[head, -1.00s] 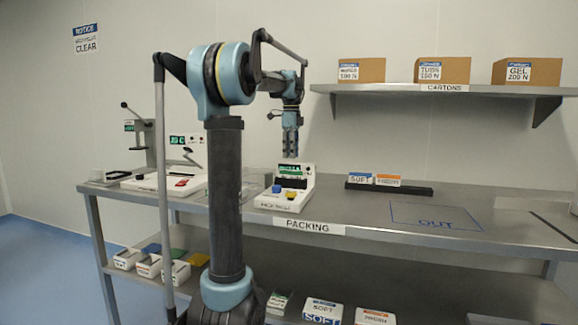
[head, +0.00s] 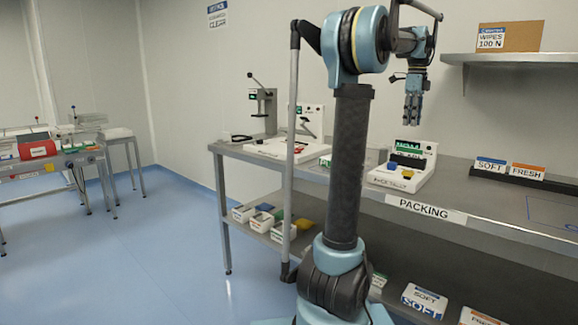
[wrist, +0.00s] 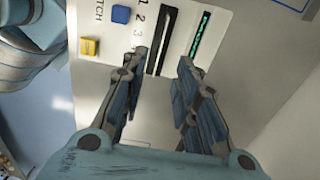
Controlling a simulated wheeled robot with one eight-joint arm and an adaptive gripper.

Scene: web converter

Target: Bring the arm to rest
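My gripper (head: 412,108) hangs from my raised, folded arm, fingers pointing down, above the white packing device (head: 404,170) on the steel bench. In the wrist view my gripper (wrist: 158,95) has its two fingers apart with nothing between them. Beyond the fingertips lies the device's face, with a blue button (wrist: 121,14), a yellow button (wrist: 89,46), a dark slot and a green-lit display (wrist: 200,40). A gap of air shows between the fingertips and the device in the head view.
The steel bench (head: 470,210) carries a lever press (head: 263,110) at the left and SOFT (head: 490,165) and FRESH (head: 526,171) cards at the right. A shelf (head: 510,60) with a WIPES carton (head: 507,37) is above right. Open blue floor (head: 150,250) lies left; another table stands beyond.

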